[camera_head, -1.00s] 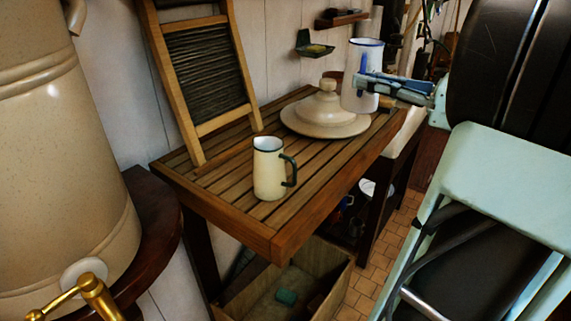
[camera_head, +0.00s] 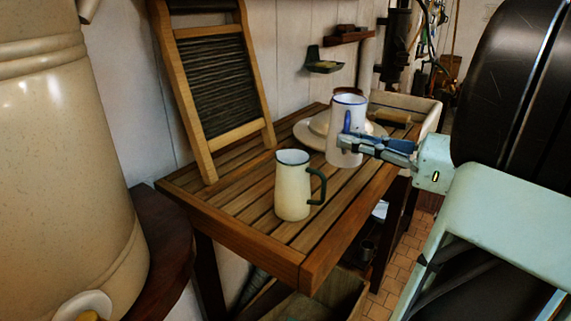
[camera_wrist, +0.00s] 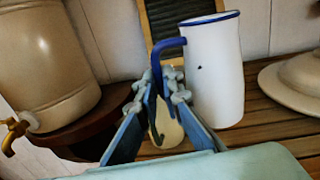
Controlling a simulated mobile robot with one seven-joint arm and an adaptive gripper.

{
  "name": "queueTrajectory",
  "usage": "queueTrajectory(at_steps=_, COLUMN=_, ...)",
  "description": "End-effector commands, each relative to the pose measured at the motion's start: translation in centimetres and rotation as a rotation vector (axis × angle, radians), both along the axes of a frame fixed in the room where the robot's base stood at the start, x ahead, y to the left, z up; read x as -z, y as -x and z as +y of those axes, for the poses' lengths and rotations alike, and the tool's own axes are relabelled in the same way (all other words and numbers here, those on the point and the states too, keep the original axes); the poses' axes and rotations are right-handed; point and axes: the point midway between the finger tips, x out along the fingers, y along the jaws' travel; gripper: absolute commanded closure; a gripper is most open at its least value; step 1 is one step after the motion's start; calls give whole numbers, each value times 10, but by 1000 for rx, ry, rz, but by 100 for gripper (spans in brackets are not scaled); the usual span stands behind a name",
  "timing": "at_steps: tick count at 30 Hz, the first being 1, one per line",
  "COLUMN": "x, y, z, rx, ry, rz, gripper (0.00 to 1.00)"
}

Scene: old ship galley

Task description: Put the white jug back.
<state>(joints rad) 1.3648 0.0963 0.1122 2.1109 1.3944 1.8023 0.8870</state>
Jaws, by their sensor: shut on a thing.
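The white jug (camera_head: 347,115) has a blue rim and blue handle. My gripper (camera_head: 346,146) is shut on its handle, and the jug hangs upright at or just above the slatted wooden table (camera_head: 235,205). Whether its base touches the slats, I cannot tell. In the wrist view the white jug (camera_wrist: 215,80) stands to the right of my gripper (camera_wrist: 157,88), its handle between the fingers. A cream jug (camera_head: 292,192) with a dark green handle stands nearer on the table; it shows partly hidden behind my fingers in the wrist view (camera_wrist: 166,126).
A washboard (camera_head: 213,85) leans on the wall at the table's back left. A pale domed lid (camera_head: 310,133) lies behind the white jug, partly hidden. A large stoneware urn (camera_head: 65,160) stands at left. The table's front right strip is clear.

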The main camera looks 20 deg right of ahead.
Motion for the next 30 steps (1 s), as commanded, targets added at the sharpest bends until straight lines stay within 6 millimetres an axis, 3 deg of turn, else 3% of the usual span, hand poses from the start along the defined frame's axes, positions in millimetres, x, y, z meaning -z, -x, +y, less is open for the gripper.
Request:
queueTrajectory(at_steps=3, x=14, y=-28, z=-2, rx=-3, ry=-3, rz=-3, gripper=100)
queueTrajectory(at_steps=12, x=57, y=-64, z=-6, rx=0, ry=0, rz=-2, gripper=100)
queueTrajectory(at_steps=19, x=68, y=-74, z=-6, rx=-1, ry=0, rz=-2, gripper=100)
queueTrajectory(at_steps=26, x=100, y=-77, z=-7, rx=1, ry=-2, rz=-1, gripper=100)
queueTrajectory(at_steps=30, x=101, y=-77, z=-7, rx=1, ry=3, rz=-3, gripper=100)
